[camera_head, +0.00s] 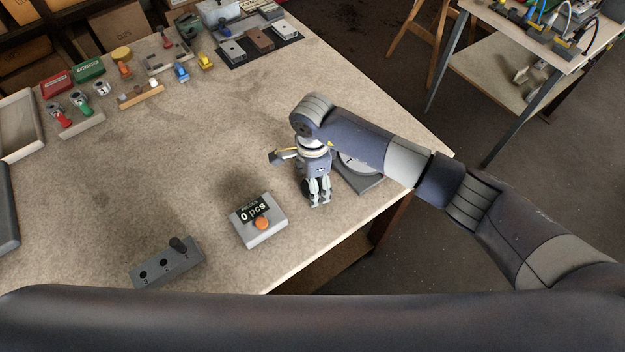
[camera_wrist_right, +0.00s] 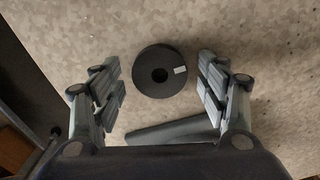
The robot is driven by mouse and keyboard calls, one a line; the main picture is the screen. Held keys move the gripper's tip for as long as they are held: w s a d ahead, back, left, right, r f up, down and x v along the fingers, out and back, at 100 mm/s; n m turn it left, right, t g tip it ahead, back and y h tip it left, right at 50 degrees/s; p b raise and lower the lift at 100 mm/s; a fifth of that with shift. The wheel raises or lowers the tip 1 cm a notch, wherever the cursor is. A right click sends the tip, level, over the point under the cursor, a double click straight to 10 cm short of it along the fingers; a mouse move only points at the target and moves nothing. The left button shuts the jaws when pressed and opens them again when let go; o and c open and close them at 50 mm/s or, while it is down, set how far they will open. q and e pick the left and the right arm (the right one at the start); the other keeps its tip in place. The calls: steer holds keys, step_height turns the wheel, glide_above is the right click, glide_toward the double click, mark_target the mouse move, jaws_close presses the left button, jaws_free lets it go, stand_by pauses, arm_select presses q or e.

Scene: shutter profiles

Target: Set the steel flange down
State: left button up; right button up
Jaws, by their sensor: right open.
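The steel flange (camera_wrist_right: 147,89) is a dark grey ring with a central hole and a small pale label. In the right wrist view it lies flat on the speckled tabletop, between my right gripper's two fingers, with a gap on both sides. My right gripper (camera_head: 319,203) points down over the front right part of the table and is open. Its spread fingers also show in the wrist view (camera_wrist_right: 160,86). My left gripper is not in view.
A grey device with a round plate (camera_head: 371,184) stands right of the gripper, partly under my arm. A counter box (camera_head: 262,238) reading "0 pcs" with an orange button stands left. A grey block with numbered holes (camera_head: 168,264) is nearer the front. The table's middle is clear.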

step_height(320, 180, up, 12)
steer(key=b, duration=0.4)
stand_by(0.3)
